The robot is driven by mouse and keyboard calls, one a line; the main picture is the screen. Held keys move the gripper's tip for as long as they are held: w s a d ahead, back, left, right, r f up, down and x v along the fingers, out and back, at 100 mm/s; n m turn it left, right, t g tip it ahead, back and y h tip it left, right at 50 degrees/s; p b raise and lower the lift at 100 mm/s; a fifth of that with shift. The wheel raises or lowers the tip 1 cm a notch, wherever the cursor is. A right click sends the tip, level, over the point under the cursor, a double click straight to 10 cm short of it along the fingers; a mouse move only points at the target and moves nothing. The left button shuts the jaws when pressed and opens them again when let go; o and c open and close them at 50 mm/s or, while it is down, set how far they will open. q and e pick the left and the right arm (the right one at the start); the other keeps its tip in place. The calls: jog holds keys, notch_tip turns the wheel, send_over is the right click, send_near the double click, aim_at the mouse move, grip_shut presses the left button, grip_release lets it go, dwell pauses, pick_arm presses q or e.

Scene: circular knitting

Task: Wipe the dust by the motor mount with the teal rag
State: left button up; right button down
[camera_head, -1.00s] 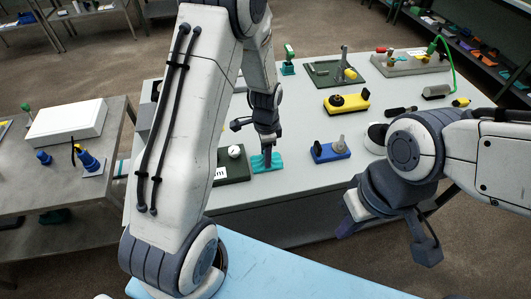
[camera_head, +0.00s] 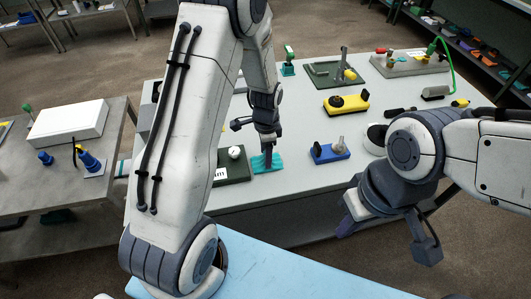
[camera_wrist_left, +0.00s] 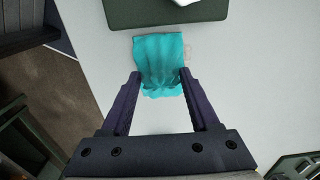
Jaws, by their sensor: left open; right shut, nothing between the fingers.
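The teal rag (camera_head: 276,166) lies on the light grey table, just right of a dark green board (camera_head: 236,172). In the left wrist view the rag (camera_wrist_left: 160,50) is slightly rumpled, with its near end between the fingertips. My left gripper (camera_head: 268,163) is open, pointing down at the rag; its fingers (camera_wrist_left: 160,78) stand at either side of the near end. A faint brownish mark (camera_wrist_left: 188,50) shows at the rag's right edge and may be dust. I cannot tell which part is the motor mount. My right gripper (camera_head: 347,224) is shut and empty, near the table's front edge.
A blue fixture (camera_head: 329,152) and a yellow one (camera_head: 346,103) stand right of the rag. Another green board (camera_head: 334,74) and a grey base (camera_head: 410,64) with a green hose are farther back. A side table (camera_head: 60,175) stands at left.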

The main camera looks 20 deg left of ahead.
aim_at(276, 164)
pick_arm(q)
grip_shut()
jog(key=shift+s, duration=0.1)
jog(key=shift+s+a, duration=0.2)
jog(key=shift+s, duration=0.4)
jog(key=shift+w+d+f, duration=0.1)
jog(key=shift+w+d, duration=0.15)
jog(key=shift+d, duration=0.4)
jog(key=shift+w+d, duration=0.3)
jog(key=shift+d, duration=0.4)
jog(key=shift+w+d+f, duration=0.1)
jog(key=shift+w+d, duration=0.15)
jog(key=shift+d, duration=0.4)
jog(key=shift+a, duration=0.1)
jog(key=shift+a, duration=0.1)
